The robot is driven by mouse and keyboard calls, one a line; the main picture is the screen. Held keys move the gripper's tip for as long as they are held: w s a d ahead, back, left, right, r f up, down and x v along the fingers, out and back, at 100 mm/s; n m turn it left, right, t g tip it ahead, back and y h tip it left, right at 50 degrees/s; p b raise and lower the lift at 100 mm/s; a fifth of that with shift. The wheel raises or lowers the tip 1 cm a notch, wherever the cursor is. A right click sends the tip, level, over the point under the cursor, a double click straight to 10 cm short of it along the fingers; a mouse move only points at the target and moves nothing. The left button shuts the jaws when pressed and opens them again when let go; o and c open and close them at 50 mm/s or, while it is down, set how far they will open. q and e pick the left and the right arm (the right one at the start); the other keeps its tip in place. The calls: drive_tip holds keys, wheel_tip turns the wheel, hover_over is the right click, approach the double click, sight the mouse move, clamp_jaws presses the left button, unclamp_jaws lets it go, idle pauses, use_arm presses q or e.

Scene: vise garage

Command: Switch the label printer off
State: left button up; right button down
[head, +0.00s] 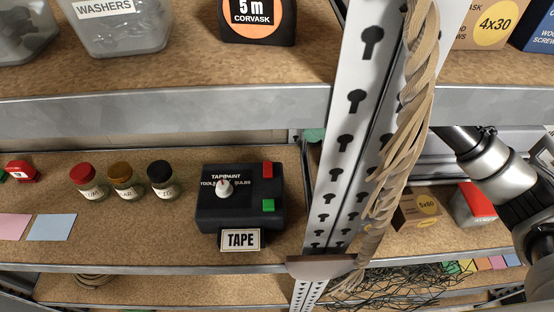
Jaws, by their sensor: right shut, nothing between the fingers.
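The label printer (240,200) is a black box on the middle shelf. A white knob (224,188) with printed words around it is on its top. A red button (267,169) and a green button (268,205) are on its right side. A label reading TAPE (240,240) is at its front edge. My right arm comes in from the right, its gripper end (440,130) beside the hanging rope and well apart from the printer. The gripper is shut and empty; its fingertips are hard to make out. My left gripper is not in view.
A perforated upright (345,140) and a hanging braided rope (415,90) stand between my right arm and the printer. Jars with red, brown and black lids (122,188) are left of the printer. The upper shelf edge (160,108) overhangs. Cards (52,227) lie further left.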

drive_tip(key=p, duration=0.3)
hover_over(266, 175)
drive_tip(key=d, duration=0.3)
drive_tip(key=f, duration=0.6)
drive_tip(key=shift+a+f, duration=0.25)
drive_tip(key=shift+f, duration=0.1)
wheel_tip(266, 175, down, 4)
drive_tip(key=shift+r+p, duration=0.25)
drive_tip(key=shift+p, duration=0.45)
drive_tip(key=shift+f, duration=0.5)
